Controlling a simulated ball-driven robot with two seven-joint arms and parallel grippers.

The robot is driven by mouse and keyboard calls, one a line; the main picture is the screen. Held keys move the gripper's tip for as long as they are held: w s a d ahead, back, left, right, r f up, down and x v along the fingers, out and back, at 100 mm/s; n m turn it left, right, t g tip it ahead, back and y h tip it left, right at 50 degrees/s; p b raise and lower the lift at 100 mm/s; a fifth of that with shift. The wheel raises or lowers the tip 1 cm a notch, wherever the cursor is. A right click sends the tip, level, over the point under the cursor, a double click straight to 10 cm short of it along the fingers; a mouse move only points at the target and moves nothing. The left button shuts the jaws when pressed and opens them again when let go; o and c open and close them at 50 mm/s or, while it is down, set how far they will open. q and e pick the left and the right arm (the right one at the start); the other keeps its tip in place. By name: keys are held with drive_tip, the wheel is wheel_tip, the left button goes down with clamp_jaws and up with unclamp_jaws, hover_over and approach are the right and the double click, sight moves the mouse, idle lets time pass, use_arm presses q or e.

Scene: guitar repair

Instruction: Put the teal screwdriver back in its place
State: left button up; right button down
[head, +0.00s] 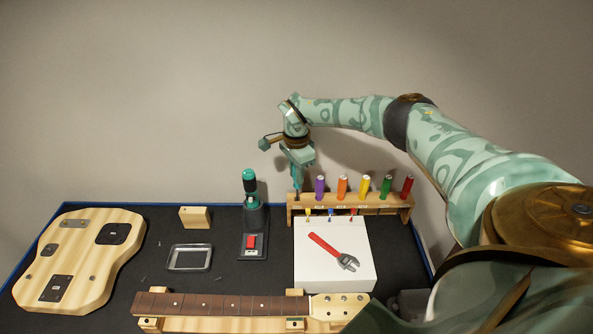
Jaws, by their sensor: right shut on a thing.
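My right gripper (298,162) points down over the left end of the wooden screwdriver rack (385,211). It is shut on the teal screwdriver (297,179), which hangs about upright below the fingers. The screwdriver's lower end is at the rack's leftmost position, left of the purple screwdriver (320,186). I cannot tell how far its shaft is in the rack. Orange, yellow, green and red screwdrivers stand in a row to the right. My left gripper is out of view.
A white box (308,278) with a red wrench picture stands before the rack. A teal and black tool (249,183) stands in a dock left of it. A guitar body (85,255), metal tray (189,257), wood block (195,217) and guitar neck (220,305) lie on the dark bench.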

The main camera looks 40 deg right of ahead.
drive_tip(key=shift+f+b, duration=0.4)
drive_tip(key=shift+f, duration=0.6)
drive_tip(key=shift+f+b, duration=1.05)
drive_tip(key=shift+f, duration=0.4)
drive_tip(key=c, duration=1.2)
unclamp_jaws()
drive_tip(key=shift+o, duration=0.2)
drive_tip(key=shift+r, duration=0.1)
wheel_tip(320, 180, up, 16)
drive_tip(key=shift+r+p, duration=0.1)
drive_tip(key=shift+p, duration=0.55)
